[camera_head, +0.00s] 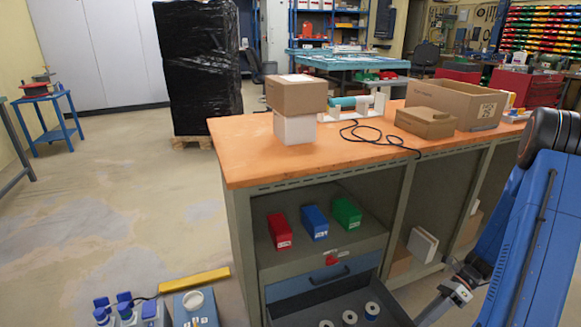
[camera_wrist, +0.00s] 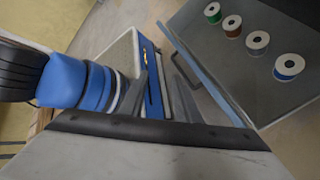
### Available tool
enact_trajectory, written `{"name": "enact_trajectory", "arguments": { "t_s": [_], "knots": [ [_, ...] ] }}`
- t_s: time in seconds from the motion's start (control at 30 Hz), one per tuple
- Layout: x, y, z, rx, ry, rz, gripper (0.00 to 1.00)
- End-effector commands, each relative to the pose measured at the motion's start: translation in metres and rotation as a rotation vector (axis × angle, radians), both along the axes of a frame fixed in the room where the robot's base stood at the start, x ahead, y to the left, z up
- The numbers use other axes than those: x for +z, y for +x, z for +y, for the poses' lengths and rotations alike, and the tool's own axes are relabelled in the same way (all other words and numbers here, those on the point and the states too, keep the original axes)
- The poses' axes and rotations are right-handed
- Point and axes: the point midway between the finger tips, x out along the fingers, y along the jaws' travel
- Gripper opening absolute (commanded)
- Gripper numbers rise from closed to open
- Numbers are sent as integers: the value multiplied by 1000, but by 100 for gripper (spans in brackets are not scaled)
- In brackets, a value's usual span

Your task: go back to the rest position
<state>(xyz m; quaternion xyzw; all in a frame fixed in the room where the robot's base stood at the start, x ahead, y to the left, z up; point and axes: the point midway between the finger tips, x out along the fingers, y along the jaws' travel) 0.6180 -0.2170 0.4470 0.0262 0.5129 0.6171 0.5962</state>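My gripper (camera_head: 440,303) is at the lower right of the head view, beside the right side of the pulled-out drawer (camera_head: 395,303). In the wrist view its two dark fingers (camera_wrist: 162,88) stand apart with a gap and nothing visible between them, so it looks open and empty. The grey drawer also shows in the wrist view (camera_wrist: 225,50), with several spools in it, one of them blue-centred (camera_wrist: 289,67). My blue arm fills the right edge of the head view.
An orange-topped workbench (camera_head: 250,150) carries cartons and a black cable. Red (camera_head: 279,231), blue (camera_head: 315,222) and green (camera_head: 346,213) boxes sit on its shelf above the drawer. Blue-capped bottles (camera_head: 127,307) are at the lower left. Floor on the left is mostly clear.

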Motion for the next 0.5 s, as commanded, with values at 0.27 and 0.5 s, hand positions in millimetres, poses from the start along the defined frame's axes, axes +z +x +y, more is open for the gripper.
{"name": "enact_trajectory", "arguments": {
  "t_s": [0.27, 0.5],
  "knots": [
    [56, 4, 20, 229, -86, -218, 29],
    [100, 2, 39, 433, -149, -395, 29]
  ]
}}
